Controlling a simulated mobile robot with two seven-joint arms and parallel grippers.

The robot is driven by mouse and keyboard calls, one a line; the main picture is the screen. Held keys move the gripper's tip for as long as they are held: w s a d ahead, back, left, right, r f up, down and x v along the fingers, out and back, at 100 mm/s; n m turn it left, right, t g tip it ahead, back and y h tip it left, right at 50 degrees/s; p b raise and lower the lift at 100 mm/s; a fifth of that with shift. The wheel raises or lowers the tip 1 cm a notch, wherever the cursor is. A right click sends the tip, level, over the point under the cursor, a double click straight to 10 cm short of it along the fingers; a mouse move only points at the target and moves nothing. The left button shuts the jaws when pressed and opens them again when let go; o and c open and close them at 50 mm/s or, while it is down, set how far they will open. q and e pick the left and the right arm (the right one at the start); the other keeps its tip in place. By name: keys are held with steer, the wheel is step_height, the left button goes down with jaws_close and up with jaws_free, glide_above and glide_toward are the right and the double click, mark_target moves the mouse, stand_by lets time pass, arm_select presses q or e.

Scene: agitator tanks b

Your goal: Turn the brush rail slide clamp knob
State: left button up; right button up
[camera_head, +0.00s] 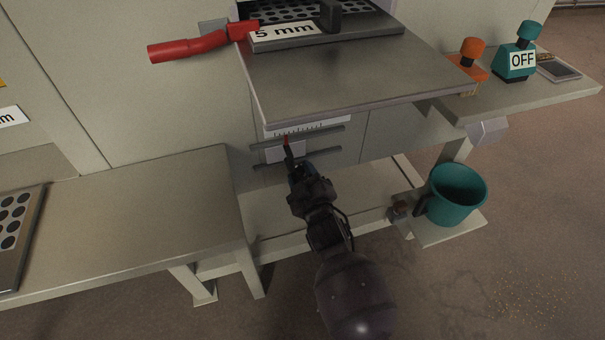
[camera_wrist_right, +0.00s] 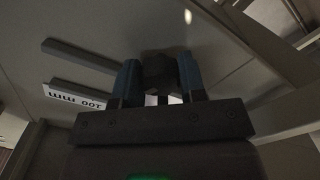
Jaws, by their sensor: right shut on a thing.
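My right gripper (camera_head: 297,168) reaches to the cabinet front below the grey shelf. In the right wrist view its two blue fingers (camera_wrist_right: 160,80) are shut on a dark knob (camera_wrist_right: 159,70), one finger on each side. In the head view the knob is hidden behind the gripper. Two dark horizontal rails (camera_head: 325,131) run there, with a pale slide plate (camera_head: 285,154) and a small red pointer (camera_head: 286,141) beside the gripper. A white scale (camera_head: 300,128) with dark tick marks lies above. My left gripper is in neither view.
The grey shelf (camera_head: 340,75) overhangs the rails. A grey bench (camera_head: 150,200) stands at left. A teal mug (camera_head: 455,195) stands on a low ledge at right. A red handle (camera_head: 190,46) sticks out at upper left. A "100 mm" label (camera_wrist_right: 75,97) shows upside down.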

steer(key=shift+m, duration=0.3)
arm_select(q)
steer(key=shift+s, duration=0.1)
arm_select(e)
steer(key=o, duration=0.9)
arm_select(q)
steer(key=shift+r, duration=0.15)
arm_select(e)
steer(key=shift+s, duration=0.15)
steer(key=shift+s+d, duration=0.15)
steer(key=shift+s, duration=0.1)
arm_select(q)
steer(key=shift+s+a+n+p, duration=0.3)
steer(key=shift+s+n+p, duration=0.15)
steer(key=shift+p, duration=0.9)
arm_select(e)
steer(key=shift+v, duration=5)
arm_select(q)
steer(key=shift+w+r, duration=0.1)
